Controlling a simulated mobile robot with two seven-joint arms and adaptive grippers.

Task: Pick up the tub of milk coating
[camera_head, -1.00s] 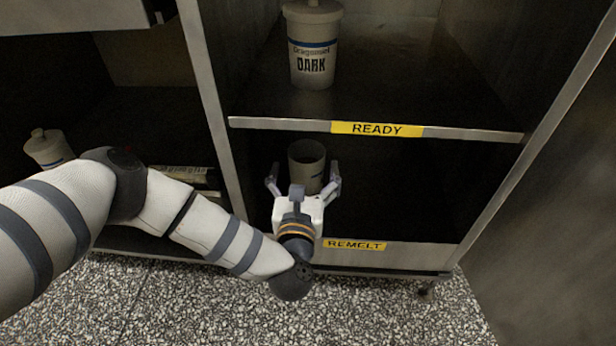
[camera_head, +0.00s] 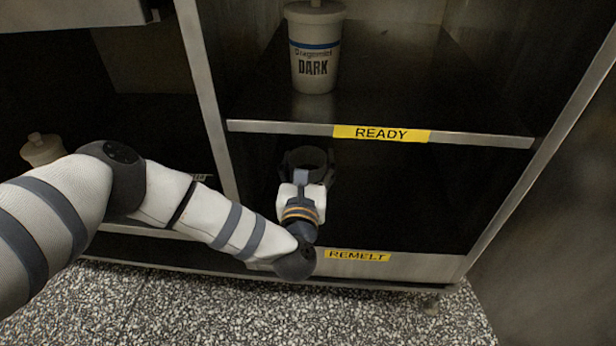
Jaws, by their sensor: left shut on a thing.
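Whether the tub touches the shelf is hidden. My right gripper is not in view.
A lidded tub labelled DARK (camera_head: 314,55) stands on the READY shelf (camera_head: 480,136) above my gripper. Another pale lidded tub (camera_head: 42,150) is in the left bay, partly behind my arm. The lower bay is clear to the right. Metal uprights bound the bays.

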